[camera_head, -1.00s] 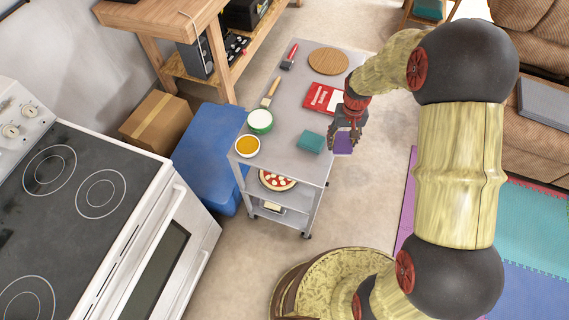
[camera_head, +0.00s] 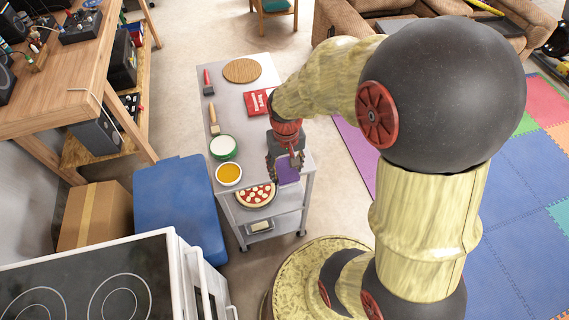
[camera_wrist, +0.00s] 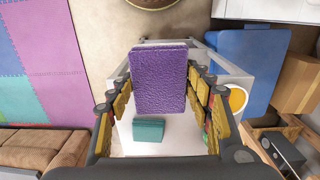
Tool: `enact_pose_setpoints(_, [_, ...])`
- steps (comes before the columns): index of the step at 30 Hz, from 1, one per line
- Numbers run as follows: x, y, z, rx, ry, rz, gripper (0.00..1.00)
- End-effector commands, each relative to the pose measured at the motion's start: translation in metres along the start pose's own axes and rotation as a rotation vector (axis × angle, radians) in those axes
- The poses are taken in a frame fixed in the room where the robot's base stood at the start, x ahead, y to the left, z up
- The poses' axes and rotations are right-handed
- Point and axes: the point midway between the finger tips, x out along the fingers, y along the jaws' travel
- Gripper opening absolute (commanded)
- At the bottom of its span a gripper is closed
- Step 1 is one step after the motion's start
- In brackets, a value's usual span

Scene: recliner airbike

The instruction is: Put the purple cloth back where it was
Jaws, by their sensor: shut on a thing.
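The purple cloth (camera_head: 288,171), a folded rectangular pad, is held between the fingers of my gripper (camera_head: 284,172). It hangs over the near right corner of the grey cart's top (camera_head: 233,108). In the wrist view the purple cloth (camera_wrist: 159,78) lies between both rows of finger pads of my gripper (camera_wrist: 160,88). A teal cloth (camera_wrist: 149,130) lies on the cart top in the wrist view, below and apart from the purple one. In the head view my gripper and the purple cloth hide the teal one.
On the cart top are a yellow bowl (camera_head: 229,174), a green-rimmed bowl (camera_head: 223,147), a brush (camera_head: 213,116), a red book (camera_head: 258,102) and a round board (camera_head: 242,70). A pizza (camera_head: 256,195) sits on the shelf below.

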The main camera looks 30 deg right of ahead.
Motion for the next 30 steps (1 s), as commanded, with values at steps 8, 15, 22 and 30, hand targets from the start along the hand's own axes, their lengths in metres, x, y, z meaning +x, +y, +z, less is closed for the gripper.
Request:
enact_pose_setpoints(8, [0.011,0.013,-0.009,0.024,-0.002,0.000,0.30])
enact_pose_setpoints(15, [0.036,0.025,-0.062,0.023,-0.001,0.000,0.30])
enact_pose_setpoints(22, [0.072,0.034,-0.099,0.022,-0.002,0.000,0.30])
enact_pose_setpoints(30, [0.090,0.038,-0.116,0.021,0.000,0.000,0.30])
